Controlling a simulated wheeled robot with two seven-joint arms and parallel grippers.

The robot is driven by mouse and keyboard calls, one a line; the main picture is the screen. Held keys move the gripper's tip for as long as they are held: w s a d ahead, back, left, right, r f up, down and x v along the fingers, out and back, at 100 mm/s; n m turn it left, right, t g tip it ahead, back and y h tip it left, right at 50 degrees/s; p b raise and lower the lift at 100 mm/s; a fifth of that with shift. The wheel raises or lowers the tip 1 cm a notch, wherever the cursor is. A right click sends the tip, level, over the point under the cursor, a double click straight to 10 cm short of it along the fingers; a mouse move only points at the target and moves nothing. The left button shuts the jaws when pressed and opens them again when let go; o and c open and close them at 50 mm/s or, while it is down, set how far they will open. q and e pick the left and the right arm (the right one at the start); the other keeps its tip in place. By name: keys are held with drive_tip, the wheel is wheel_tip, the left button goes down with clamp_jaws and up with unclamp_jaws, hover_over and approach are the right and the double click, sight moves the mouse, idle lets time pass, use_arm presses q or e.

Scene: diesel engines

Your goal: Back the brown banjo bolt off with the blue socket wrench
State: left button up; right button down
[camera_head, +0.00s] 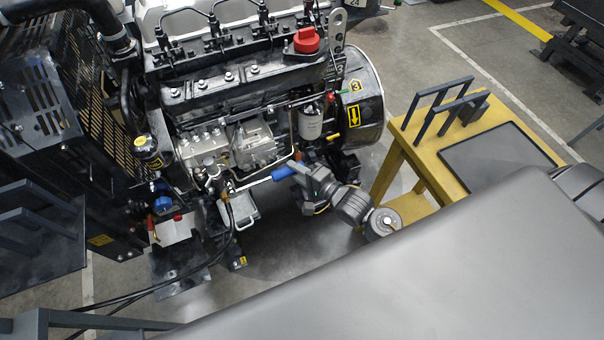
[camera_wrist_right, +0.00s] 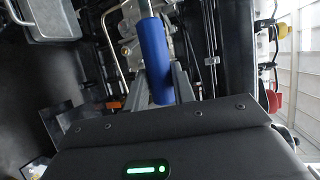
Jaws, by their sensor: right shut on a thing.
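The blue socket wrench (camera_head: 283,173) shows in the head view by its blue handle, with a bright metal shaft running left to the lower front of the diesel engine (camera_head: 235,130). My right gripper (camera_head: 296,172) is shut on the blue handle. In the right wrist view the blue handle (camera_wrist_right: 153,55) stands between the two grey fingers (camera_wrist_right: 165,85). The shaft's far end meets a cluster of small pipes and fittings (camera_head: 225,192). The brown banjo bolt cannot be made out there, and I cannot tell whether the socket sits on it. My left gripper is out of view.
A yellow table (camera_head: 405,150) with black racks and a dark tray stands right of the engine. A white filter (camera_head: 311,122) is above the wrench. A black hose (camera_head: 234,215) hangs below the fittings. Open floor (camera_head: 290,235) lies in front of the engine.

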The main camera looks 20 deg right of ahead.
drive_tip(key=shift+s+d+f, duration=0.25)
drive_tip(key=shift+d+f, duration=0.3)
drive_tip(key=shift+d, duration=0.15)
drive_tip(key=shift+w, duration=0.1)
drive_tip(key=w+b, duration=0.4)
drive_tip(key=w, duration=0.2)
drive_tip(key=shift+w, duration=0.4)
drive_tip(key=shift+r, duration=0.1)
drive_tip(key=shift+w+p, duration=0.1)
drive_tip(key=shift+p, duration=0.35)
